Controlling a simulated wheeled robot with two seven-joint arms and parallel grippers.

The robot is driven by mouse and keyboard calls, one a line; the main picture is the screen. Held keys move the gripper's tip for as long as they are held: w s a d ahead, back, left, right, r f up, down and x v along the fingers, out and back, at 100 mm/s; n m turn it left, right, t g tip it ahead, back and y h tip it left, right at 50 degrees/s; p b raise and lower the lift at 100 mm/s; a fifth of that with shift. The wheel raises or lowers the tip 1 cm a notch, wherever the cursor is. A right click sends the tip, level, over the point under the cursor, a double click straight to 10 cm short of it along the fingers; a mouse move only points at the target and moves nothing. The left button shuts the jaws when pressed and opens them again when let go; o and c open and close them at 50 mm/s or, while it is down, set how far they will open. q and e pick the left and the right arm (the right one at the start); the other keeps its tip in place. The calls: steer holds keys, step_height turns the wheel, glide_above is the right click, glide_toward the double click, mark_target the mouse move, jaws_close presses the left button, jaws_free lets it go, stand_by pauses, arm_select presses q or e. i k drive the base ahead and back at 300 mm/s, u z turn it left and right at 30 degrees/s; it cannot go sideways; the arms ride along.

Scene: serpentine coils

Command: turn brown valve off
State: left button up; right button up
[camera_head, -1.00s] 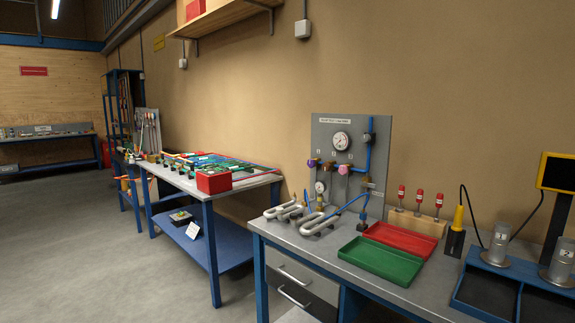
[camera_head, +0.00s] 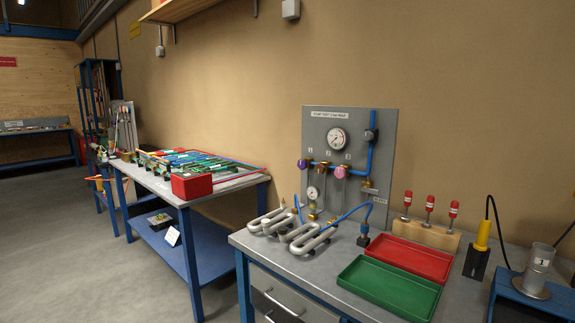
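A grey upright test panel (camera_head: 370,130) stands at the back of the near bench. A row of small valve knobs sits across its middle. Neither of my grippers is in view.
Silver serpentine coils (camera_head: 290,232) lie on the bench (camera_head: 290,262) in front of the panel. A green tray (camera_head: 390,286) and a red tray (camera_head: 408,258) are to the right. Red-handled tools stand in a wooden block (camera_head: 425,235). Open floor lies at left.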

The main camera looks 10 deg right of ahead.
mark_target(320, 168)
steer(key=z, duration=0.2)
steer(key=i, duration=0.8)
steer(key=z, duration=0.5)
